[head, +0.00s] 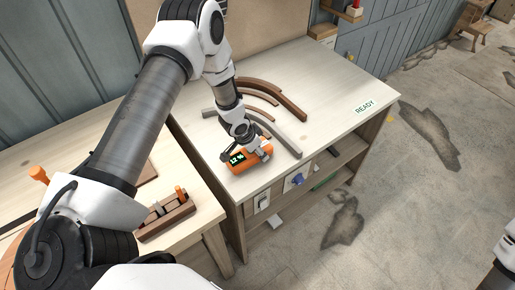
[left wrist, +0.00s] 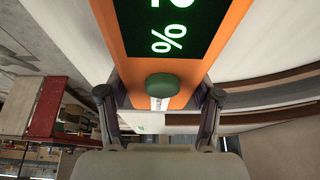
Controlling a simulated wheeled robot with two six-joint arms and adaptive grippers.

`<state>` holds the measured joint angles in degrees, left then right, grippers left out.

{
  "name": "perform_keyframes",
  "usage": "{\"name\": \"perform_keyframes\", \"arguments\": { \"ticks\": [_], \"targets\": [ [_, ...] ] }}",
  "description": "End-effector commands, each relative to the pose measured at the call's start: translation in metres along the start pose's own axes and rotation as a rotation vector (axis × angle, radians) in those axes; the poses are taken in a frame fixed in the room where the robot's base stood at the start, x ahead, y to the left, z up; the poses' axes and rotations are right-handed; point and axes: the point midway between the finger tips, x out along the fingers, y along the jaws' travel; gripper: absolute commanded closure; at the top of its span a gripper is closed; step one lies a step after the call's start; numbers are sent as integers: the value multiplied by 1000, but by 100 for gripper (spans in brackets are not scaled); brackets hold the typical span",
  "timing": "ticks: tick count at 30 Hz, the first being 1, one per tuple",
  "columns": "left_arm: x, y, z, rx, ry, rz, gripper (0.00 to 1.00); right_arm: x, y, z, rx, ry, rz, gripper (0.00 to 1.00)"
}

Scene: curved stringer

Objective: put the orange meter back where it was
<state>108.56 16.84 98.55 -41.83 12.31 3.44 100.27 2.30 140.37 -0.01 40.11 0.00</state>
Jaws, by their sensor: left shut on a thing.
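The orange meter (head: 250,160) has a dark display with green characters and is at the near left corner of the pale workbench (head: 320,90). My left gripper (head: 257,150) is shut on it from above. In the left wrist view the meter (left wrist: 122,40) fills the upper middle, with a percent sign on its screen and a dark green button. The fingers of the left gripper (left wrist: 160,105) lie on both sides of its body. I cannot tell whether the meter touches the bench top. My right gripper is not in view; only a bit of white arm shows at the lower right.
Curved strips, brown (head: 275,94) and grey (head: 270,128), lie beside the meter on the bench. A READY label (head: 365,107) marks the right side. A lower table at left holds a wooden tray (head: 165,216). The bench's right half is mostly clear.

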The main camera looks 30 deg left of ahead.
Motion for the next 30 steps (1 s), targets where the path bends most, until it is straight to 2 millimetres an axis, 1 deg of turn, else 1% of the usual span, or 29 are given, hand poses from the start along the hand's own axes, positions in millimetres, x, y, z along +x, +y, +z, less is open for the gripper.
{"name": "perform_keyframes", "arguments": {
  "ticks": [2, 3, 5, 14, 17, 19, 22, 26, 27, 29, 30],
  "targets": [
    [3, 0, 1, 0, 1, 0, 71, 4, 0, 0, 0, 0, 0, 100],
    [4, 0, 2, 0, 0, 0, 32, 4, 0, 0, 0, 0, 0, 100],
    [2, 0, 1, 0, 0, 0, 11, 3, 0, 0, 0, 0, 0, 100],
    [2, 0, 1, 0, 0, 0, 11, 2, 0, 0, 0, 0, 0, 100],
    [-4, 0, -2, 0, 1, 0, 11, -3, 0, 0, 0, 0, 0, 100],
    [-10, -1, -1, -3, 3, -1, 11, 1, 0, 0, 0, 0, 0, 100],
    [-31, 0, -1, -5, 4, 0, 11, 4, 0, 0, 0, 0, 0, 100],
    [-68, 0, -2, -6, 5, 1, 11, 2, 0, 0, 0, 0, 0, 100],
    [-81, 0, -2, -6, 3, 0, 11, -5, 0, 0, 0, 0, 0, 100],
    [-94, 0, -2, -6, 2, 1, 11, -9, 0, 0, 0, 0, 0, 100],
    [-104, 0, -3, -6, 2, 2, 11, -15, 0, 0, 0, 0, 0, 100]
  ]
}}
